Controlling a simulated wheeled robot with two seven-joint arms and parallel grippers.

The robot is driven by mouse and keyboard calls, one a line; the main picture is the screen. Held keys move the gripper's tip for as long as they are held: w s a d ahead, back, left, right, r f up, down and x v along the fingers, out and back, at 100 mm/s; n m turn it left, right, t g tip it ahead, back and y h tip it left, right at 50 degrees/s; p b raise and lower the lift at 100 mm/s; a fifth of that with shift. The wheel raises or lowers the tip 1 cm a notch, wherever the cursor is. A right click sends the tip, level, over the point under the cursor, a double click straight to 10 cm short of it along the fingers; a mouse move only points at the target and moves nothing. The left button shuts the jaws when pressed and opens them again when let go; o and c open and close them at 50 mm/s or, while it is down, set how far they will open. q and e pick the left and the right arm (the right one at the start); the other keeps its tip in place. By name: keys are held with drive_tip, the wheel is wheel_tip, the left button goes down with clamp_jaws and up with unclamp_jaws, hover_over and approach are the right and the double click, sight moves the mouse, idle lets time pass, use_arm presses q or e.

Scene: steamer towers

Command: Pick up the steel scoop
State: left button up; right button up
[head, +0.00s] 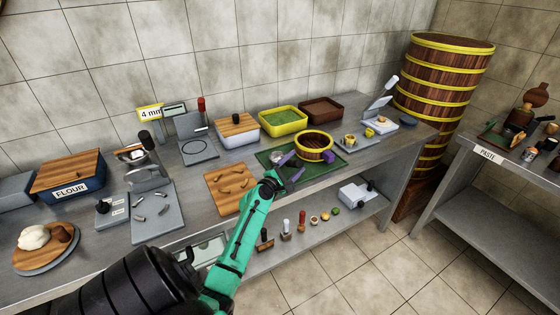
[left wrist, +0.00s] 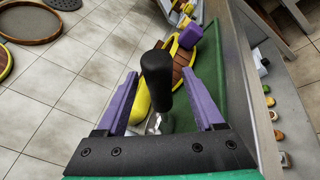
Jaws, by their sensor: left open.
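My left gripper (head: 290,168) is open over the green tray (head: 268,158), just left of a round wooden steamer basket. In the left wrist view, a black handle with a shiny metal part below it, which looks like the steel scoop (left wrist: 157,78), stands between my two purple fingers (left wrist: 160,105). There is a gap on both sides of the handle. In the head view a small silvery part of the scoop (head: 276,157) shows beside the fingers; the rest is hidden by my gripper. My right gripper is in neither view.
The yellow-banded steamer basket (head: 314,147) stands on the tray close to my fingers, with a purple piece (head: 328,157) at its side. A wooden board (head: 231,202) with small rolls lies to the left.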

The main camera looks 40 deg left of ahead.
use_arm(q)
clamp_jaws()
idle(1.4)
